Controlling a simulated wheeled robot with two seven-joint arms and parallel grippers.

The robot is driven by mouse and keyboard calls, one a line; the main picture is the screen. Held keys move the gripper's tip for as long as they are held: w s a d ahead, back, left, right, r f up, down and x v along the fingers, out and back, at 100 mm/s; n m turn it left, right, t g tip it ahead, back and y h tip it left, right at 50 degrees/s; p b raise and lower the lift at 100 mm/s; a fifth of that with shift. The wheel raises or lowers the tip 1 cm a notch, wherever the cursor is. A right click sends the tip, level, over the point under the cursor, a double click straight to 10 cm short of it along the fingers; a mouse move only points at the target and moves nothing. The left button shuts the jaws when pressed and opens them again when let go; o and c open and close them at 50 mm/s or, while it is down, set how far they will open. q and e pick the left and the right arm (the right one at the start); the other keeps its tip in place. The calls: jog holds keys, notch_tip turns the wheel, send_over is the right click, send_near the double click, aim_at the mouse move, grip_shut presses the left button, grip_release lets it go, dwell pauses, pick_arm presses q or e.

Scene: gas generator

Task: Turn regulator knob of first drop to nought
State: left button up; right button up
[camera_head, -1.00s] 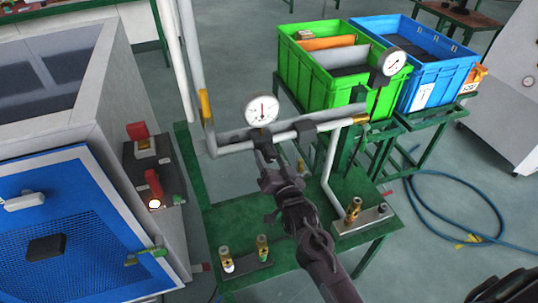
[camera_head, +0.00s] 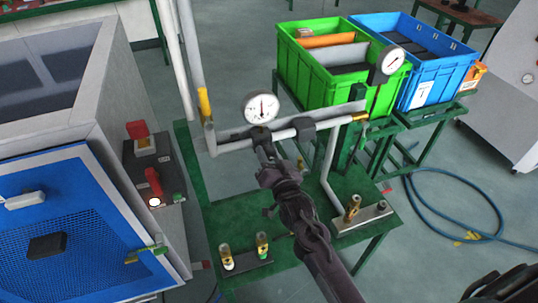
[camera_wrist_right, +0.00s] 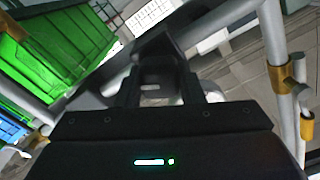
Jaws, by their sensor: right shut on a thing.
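The first drop is a grey pipe (camera_head: 236,146) with a round white dial gauge (camera_head: 260,107) over the green table. The gauge's dark needle points roughly upward. My right gripper (camera_head: 262,138) is just below this gauge, shut on the regulator knob, which it mostly hides in the head view. In the right wrist view, a dark regulator body (camera_wrist_right: 158,48) sits at the fingers (camera_wrist_right: 168,88), in front of the pipe. A second gauge (camera_head: 392,61) stands on the pipe at the right.
The green table (camera_head: 232,213) carries small brass valve fittings (camera_head: 262,245) at the front and another fitting (camera_head: 352,207) at the right. A blue-doored cabinet (camera_head: 75,215) stands at the left. Green (camera_head: 318,80) and blue (camera_head: 425,92) crates stand behind; a blue hose (camera_head: 440,225) lies on the floor.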

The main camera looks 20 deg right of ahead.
jog(key=shift+n, duration=0.3)
jog(key=shift+r+n+p, duration=0.1)
jog(key=shift+n+p, duration=0.5)
jog(key=shift+n, duration=0.5)
jog(key=n+p, duration=0.1)
jog(key=n, duration=0.2)
jog(key=shift+n, duration=0.3)
jog(key=n+p, duration=0.1)
jog(key=n, duration=0.2)
jog(key=shift+n, duration=0.3)
jog(key=n+p, duration=0.1)
jog(key=n, duration=0.2)
jog(key=shift+n, duration=0.3)
jog(key=n+p, duration=0.1)
jog(key=n, duration=0.4)
jog(key=shift+p, duration=0.4)
jog(key=n+p, duration=0.1)
jog(key=n, duration=0.4)
jog(key=shift+a, duration=0.1)
jog(key=shift+f, duration=0.2)
